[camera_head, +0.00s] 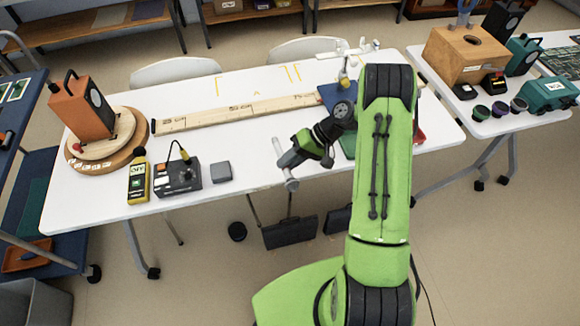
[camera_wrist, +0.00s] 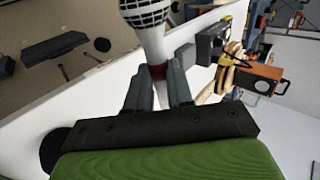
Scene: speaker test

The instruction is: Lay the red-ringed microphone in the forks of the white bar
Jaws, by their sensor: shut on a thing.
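The microphone (camera_wrist: 152,42) is pale with a dark mesh head and a red ring (camera_wrist: 158,72). My gripper (camera_wrist: 158,84) is shut on it at about the ring, in the wrist view. In the head view the microphone (camera_head: 287,174) is small and hangs at my gripper (camera_head: 286,160), by the front edge of the white table. The white bar (camera_head: 345,52) stands at the back right of the table, well away from my gripper. Its forks are too small to make out clearly, and my arm hides part of that area.
A long wooden board (camera_head: 235,112) lies across the white table (camera_head: 240,145). An orange speaker (camera_head: 84,108) stands on a round wooden base at the left. A yellow meter (camera_head: 138,181), a dark box (camera_head: 178,176) and a grey block (camera_head: 221,171) lie near the front edge.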

